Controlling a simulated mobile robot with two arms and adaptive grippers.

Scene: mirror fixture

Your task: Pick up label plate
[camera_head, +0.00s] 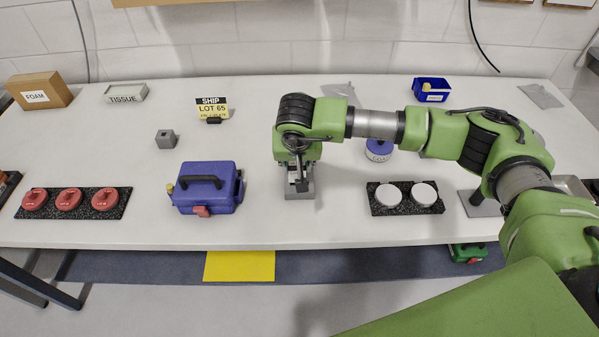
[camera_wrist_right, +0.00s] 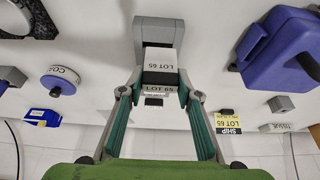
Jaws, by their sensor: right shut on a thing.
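The label plate (camera_wrist_right: 160,58), white with a black band and the text LOT 65, shows between my fingers in the right wrist view. My right gripper (camera_wrist_right: 160,85) is shut on it, one finger on each side. The plate is at a grey stand (camera_wrist_right: 158,26); I cannot tell whether it still touches it. In the head view my right gripper (camera_head: 298,186) points down over the grey stand (camera_head: 301,194) near the table's front middle, and the arm hides most of the plate. My left gripper is not in view.
A blue case (camera_head: 207,190) stands left of the gripper. A black tray with white discs (camera_head: 405,196) lies right, and a blue-lidded round container (camera_head: 378,150) is behind it. Red discs (camera_head: 68,200) sit far left. A yellow-black SHIP LOT 65 sign (camera_head: 212,108) stands at the back.

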